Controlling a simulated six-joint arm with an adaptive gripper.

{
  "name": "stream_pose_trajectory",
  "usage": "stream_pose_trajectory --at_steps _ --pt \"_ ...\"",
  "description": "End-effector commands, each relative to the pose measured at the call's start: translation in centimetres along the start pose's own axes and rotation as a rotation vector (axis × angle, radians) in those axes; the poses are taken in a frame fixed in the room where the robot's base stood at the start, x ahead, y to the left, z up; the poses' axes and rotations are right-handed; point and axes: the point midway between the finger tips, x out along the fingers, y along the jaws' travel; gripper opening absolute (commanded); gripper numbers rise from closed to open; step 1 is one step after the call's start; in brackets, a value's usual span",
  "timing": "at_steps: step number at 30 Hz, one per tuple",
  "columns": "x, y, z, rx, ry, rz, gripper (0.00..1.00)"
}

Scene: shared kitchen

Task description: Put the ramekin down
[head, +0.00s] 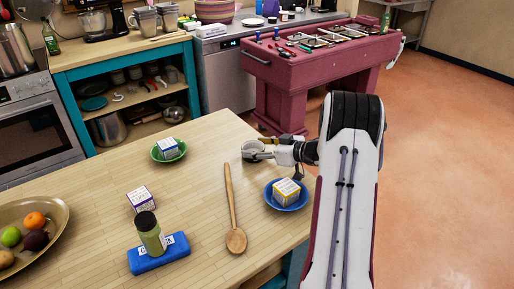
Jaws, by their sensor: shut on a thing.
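My gripper (260,150) reaches in from the right and is shut on the ramekin's near right side. The ramekin looks upright. It is at or just above the tabletop, and I cannot tell whether it touches. My arm's wrist hides part of the table edge behind it.
A green bowl (158,156) holding a box stands farther left. Table between is clear.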

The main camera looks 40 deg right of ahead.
Motion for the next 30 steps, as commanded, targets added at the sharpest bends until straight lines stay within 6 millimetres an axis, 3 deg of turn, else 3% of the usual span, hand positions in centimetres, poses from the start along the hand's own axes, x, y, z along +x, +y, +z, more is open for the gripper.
stream_pose_trajectory --at_steps 10,11,12,30 --pt "0.10 0.01 0.25 0.000 0.000 0.000 0.31" --pt "0.10 0.00 0.28 0.000 0.000 0.000 0.61" --pt "0.10 0.00 0.27 0.000 0.000 0.000 0.71" --pt "-0.59 0.07 -0.08 0.000 0.000 0.002 0.72"
